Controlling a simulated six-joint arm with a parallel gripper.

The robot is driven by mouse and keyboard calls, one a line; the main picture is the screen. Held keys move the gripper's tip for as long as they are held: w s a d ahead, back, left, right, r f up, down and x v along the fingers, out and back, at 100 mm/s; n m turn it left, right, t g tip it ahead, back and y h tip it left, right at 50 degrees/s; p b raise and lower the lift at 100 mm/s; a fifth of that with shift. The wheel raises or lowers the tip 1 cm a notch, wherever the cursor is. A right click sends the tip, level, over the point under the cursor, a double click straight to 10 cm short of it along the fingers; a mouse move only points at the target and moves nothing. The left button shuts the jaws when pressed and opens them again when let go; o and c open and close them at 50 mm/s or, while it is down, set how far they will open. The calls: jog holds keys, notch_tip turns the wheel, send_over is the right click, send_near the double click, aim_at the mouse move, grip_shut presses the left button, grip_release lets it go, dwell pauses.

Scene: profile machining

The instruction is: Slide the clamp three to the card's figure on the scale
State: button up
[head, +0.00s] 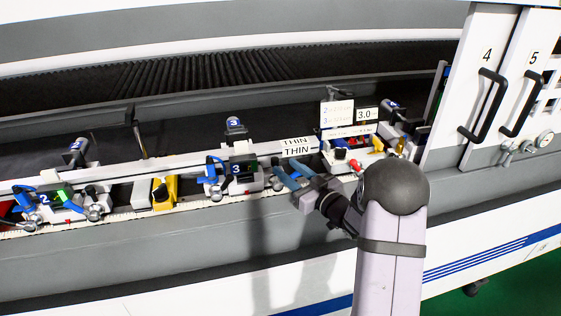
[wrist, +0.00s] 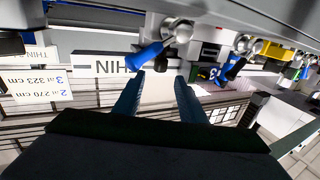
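Clamp three (head: 238,186), with a dark display and a "3" label, sits on the rail left of my gripper; it also shows in the wrist view (wrist: 208,54). It has blue levers and silver knobs. My gripper (head: 278,172) is open and empty, its two blue fingers apart in the wrist view (wrist: 160,78). The fingertips are close to the clamp's right-hand side; contact cannot be told. The card (head: 337,114) stands right of the clamp; in the wrist view (wrist: 42,86) it reads upside down "2 at 270 cm, 3 at 323 cm". The scale (head: 130,216) runs along the rail's front edge; its figures are unreadable.
Clamp two (head: 65,202) is at the far left. A yellow block (head: 164,191) stands between the clamps. A "3.0" sign (head: 367,114) and another clamp-like unit (head: 350,158) are to the right. White doors (head: 485,100) close off the right end.

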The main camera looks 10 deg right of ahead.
aim_at(277, 161)
jog(key=shift+p+x, duration=0.6)
jog(key=shift+x, duration=1.55)
grip_shut()
